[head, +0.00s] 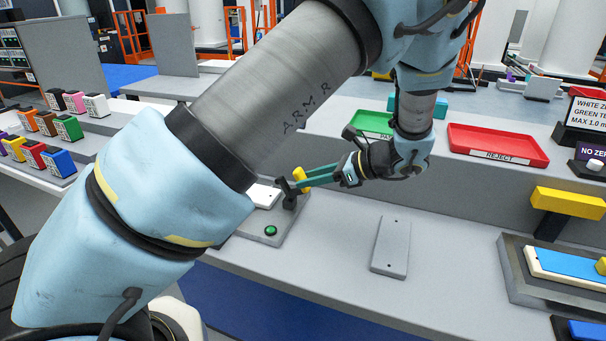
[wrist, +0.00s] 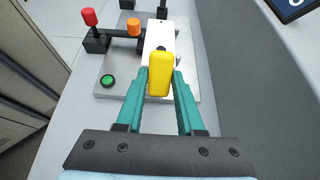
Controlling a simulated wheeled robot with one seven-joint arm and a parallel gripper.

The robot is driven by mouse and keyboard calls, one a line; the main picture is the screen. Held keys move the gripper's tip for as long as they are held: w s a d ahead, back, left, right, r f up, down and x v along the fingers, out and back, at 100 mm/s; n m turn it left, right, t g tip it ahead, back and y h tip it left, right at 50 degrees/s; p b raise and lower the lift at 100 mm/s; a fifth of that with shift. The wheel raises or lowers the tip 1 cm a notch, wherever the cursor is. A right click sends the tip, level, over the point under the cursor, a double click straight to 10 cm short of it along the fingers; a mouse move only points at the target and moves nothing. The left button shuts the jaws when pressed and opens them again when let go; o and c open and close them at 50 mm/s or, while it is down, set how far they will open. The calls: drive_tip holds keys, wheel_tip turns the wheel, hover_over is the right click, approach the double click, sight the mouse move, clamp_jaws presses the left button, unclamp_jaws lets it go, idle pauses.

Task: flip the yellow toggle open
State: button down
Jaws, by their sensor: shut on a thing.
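The yellow toggle (wrist: 160,74) is a rounded yellow handle between my teal fingertips in the wrist view. In the head view the toggle (head: 299,174) shows in small part above a dark bracket. My gripper (wrist: 161,84) is shut on the toggle, one finger on each side. In the head view my gripper (head: 306,179) reaches in from the right. A grey base plate (wrist: 188,93) lies beneath, with a white block (wrist: 157,36) on it. The toggle's lower end and pivot are mostly hidden.
A green button (wrist: 108,81) sits on the plate, left of the toggle. A red knob (wrist: 89,17) and an orange knob (wrist: 134,27) stand behind. A loose grey plate (head: 391,247) lies on the bench. A red tray (head: 497,143) is on the raised shelf.

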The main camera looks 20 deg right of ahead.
sight(309, 190)
drive_tip(key=shift+s+d+f+t+y+b, duration=0.3)
drive_tip(key=shift+f+t+y+b, duration=0.2)
drive_tip(key=shift+f+t+y, duration=0.2)
drive_tip(key=shift+s+d+f+t+y+b, duration=0.3)
drive_tip(key=shift+f+t+y+b, duration=0.2)
drive_tip(key=shift+t+y, duration=0.3)
drive_tip(key=shift+s+d+f+t+y+b, duration=0.25)
drive_tip(key=shift+d+f+t+y+b, duration=0.15)
drive_tip(key=shift+f+t+y, duration=0.3)
drive_tip(key=c, duration=0.5)
unclamp_jaws()
drive_tip(key=shift+s, duration=0.1)
